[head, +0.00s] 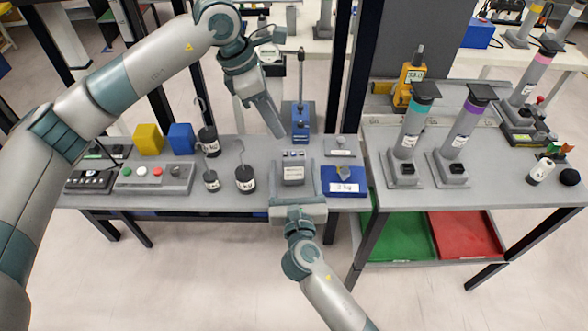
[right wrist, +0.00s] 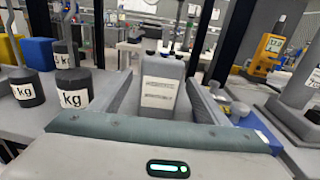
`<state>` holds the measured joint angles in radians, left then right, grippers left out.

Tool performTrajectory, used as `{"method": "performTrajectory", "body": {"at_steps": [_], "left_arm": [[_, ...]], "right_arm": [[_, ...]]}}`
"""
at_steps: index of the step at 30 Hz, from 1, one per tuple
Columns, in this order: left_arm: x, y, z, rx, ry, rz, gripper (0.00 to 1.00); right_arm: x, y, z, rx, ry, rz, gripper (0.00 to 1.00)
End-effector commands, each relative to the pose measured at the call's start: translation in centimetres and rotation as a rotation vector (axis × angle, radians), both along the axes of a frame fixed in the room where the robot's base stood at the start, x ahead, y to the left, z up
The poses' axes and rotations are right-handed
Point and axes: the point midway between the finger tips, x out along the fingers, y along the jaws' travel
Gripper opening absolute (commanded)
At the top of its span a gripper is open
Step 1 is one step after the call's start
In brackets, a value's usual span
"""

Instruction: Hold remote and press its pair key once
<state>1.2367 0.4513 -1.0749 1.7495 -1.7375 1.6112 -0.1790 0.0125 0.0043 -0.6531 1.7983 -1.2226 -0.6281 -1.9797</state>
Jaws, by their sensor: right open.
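The remote (head: 293,168) is a small grey box with a white label and small keys on its top end. It stands upright near the front edge of the table. My right gripper (head: 295,188) is open in front of it; in the right wrist view the remote (right wrist: 160,88) shows between the two spread fingers, with a gap on each side. Which key is the pair key is too small to read. My left gripper (head: 276,122) hangs above and behind the remote, pointing down, apart from it; its finger gap is not clear.
Dark kg weights (head: 245,179) with hooks stand left of the remote. A button box (head: 154,177) lies farther left. Tall grey cylinders (head: 408,145) stand on the right table.

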Motion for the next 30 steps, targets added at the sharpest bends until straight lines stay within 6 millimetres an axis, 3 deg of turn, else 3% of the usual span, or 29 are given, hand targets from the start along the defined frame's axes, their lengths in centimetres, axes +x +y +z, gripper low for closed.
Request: {"method": "performTrajectory", "body": {"at_steps": [7,13,14,18,30], "left_arm": [[0.00,0.00,0.00,0.000,0.000,0.000,0.31],[0.00,-0.01,0.00,0.000,0.000,0.000,0.31],[0.00,-0.01,0.00,0.000,0.000,0.000,0.31],[0.00,0.00,0.00,0.000,0.000,0.000,0.00],[0.00,0.00,0.00,0.000,0.000,0.000,0.00]], "right_arm": [[0.01,0.00,0.01,0.001,0.000,0.000,0.66],[0.00,0.00,0.02,0.001,0.000,0.000,0.21],[0.00,0.00,0.02,0.001,0.000,0.000,0.21],[-0.01,0.00,0.01,0.001,0.000,0.000,0.21],[-0.01,0.00,0.02,0.001,0.000,0.000,0.21]]}}
